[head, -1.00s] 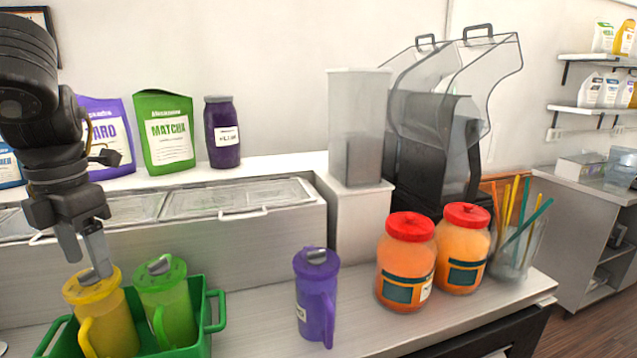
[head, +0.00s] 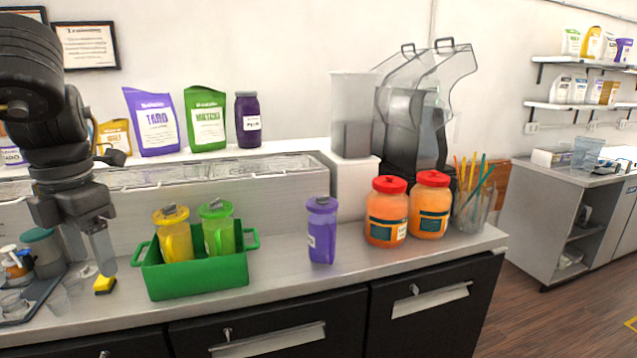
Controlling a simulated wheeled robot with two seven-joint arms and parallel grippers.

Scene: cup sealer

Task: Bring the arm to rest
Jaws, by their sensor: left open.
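My left gripper (head: 90,252) hangs from the left arm at the left of the head view, fingers pointing down. It is open and empty, in front of the counter and left of the green crate (head: 200,281). The crate holds a yellow pitcher (head: 174,240) and a green pitcher (head: 217,232), both upright. A purple pitcher (head: 321,232) stands upright on the counter to the right of the crate. My right gripper is not in view.
A yellow sponge (head: 104,285) and a tray (head: 30,308) with cups lie near the gripper. Two orange jars (head: 386,215) and a container of straws (head: 472,208) stand at the right of the counter (head: 345,277). Bare counter lies around the purple pitcher.

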